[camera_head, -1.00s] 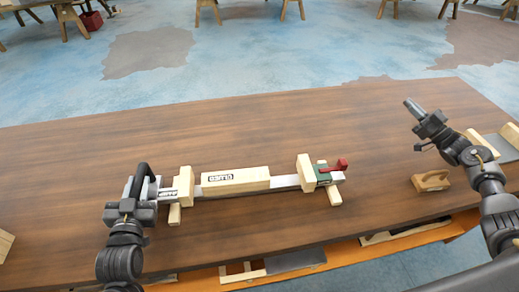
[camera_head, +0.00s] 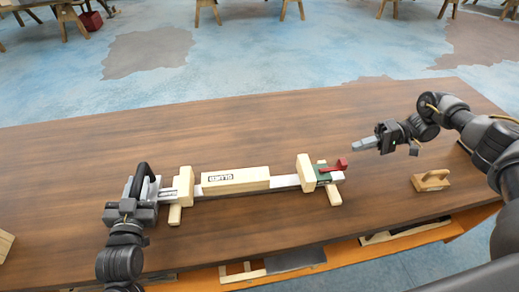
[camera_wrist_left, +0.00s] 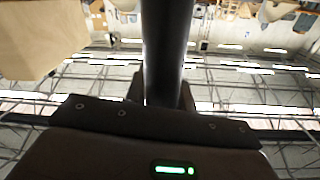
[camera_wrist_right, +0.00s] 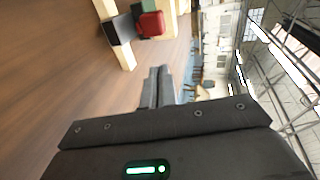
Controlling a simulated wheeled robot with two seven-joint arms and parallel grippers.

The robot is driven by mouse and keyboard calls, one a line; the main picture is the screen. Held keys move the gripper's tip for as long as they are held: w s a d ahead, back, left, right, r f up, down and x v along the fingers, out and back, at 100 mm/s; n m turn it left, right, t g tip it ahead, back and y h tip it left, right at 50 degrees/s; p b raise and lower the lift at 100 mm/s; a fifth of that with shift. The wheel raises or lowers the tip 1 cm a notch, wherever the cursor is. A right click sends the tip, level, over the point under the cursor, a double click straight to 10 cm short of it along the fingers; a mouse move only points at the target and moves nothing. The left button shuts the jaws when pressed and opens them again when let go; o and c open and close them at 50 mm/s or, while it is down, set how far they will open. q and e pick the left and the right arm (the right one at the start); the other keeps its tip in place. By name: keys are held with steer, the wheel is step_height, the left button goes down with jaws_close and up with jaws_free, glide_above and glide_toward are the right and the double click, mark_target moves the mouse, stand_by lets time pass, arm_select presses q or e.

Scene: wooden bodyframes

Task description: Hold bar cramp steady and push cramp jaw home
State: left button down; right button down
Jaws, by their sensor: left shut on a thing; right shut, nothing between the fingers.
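The bar cramp (camera_head: 285,182) lies along the table with a wooden block marked GLUED (camera_head: 235,181) between two wooden pads. At its left end is a black handle (camera_head: 143,178). At its right end is the green cramp jaw (camera_head: 324,174) with a red part (camera_head: 335,165). My left gripper (camera_head: 135,200) is shut on the black handle; in the left wrist view a dark bar (camera_wrist_left: 165,50) runs between its fingers. My right gripper (camera_head: 362,144) is shut and empty, to the right of the red part and apart from it. The red part also shows in the right wrist view (camera_wrist_right: 151,23).
A small wooden tool (camera_head: 432,180) lies on the table (camera_head: 300,122) to the right. The far part of the table is clear. A shelf with wooden pieces (camera_head: 270,268) is below the front edge. Sawhorse legs (camera_head: 207,12) stand in the background.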

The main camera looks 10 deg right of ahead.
arm_select(q)
steer(key=shift+f, duration=0.1)
arm_select(e)
steer(key=shift+s, duration=0.1)
steer(key=x, duration=1.2)
steer(key=shift+a+r, duration=0.2)
steer(key=shift+a, duration=0.8)
